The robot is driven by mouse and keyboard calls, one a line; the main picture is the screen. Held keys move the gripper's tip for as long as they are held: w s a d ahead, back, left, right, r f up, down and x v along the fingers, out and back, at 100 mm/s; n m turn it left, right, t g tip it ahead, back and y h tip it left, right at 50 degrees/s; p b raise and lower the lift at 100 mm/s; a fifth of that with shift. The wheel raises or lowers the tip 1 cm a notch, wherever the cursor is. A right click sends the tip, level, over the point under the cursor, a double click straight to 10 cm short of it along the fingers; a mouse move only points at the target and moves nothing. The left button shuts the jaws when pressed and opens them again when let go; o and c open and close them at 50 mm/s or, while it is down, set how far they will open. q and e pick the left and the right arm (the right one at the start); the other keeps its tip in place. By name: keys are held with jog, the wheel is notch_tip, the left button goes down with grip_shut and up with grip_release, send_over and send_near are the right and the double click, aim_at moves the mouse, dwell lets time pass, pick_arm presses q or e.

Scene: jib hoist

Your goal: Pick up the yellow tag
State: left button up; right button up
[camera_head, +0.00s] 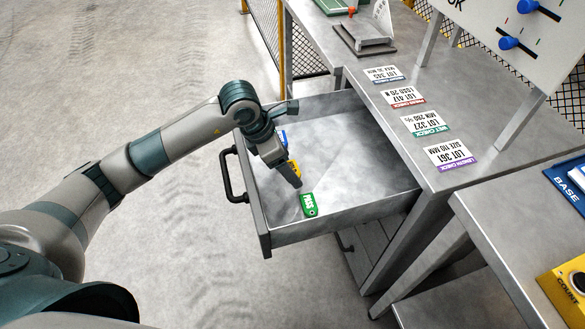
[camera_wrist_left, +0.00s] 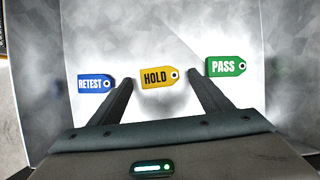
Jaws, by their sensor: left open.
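The yellow tag (camera_wrist_left: 155,77), marked HOLD, lies flat on the drawer floor in the left wrist view, between a blue RETEST tag (camera_wrist_left: 95,84) and a green PASS tag (camera_wrist_left: 226,67). My left gripper (camera_wrist_left: 160,80) is open, its fingers on either side of the yellow tag's near part and nothing held. In the head view the yellow tag (camera_head: 294,168) is mostly hidden behind my left gripper (camera_head: 297,184), which reaches down into the drawer. My right gripper does not show.
The open drawer (camera_head: 345,172) has raised walls and a black handle (camera_head: 229,176) at its front. The green tag (camera_head: 309,205) and blue tag (camera_head: 283,138) lie close to the gripper. Several lot cards, such as the purple-edged one (camera_head: 449,154), lie on the bench above.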

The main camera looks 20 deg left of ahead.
pick_arm(q)
jog(key=shift+w+d+f, duration=0.1)
jog(key=shift+f, duration=0.2)
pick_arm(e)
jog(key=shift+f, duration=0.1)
pick_arm(q)
jog(key=shift+c, duration=0.6)
jog(key=c, duration=1)
jog(key=shift+r, duration=0.1)
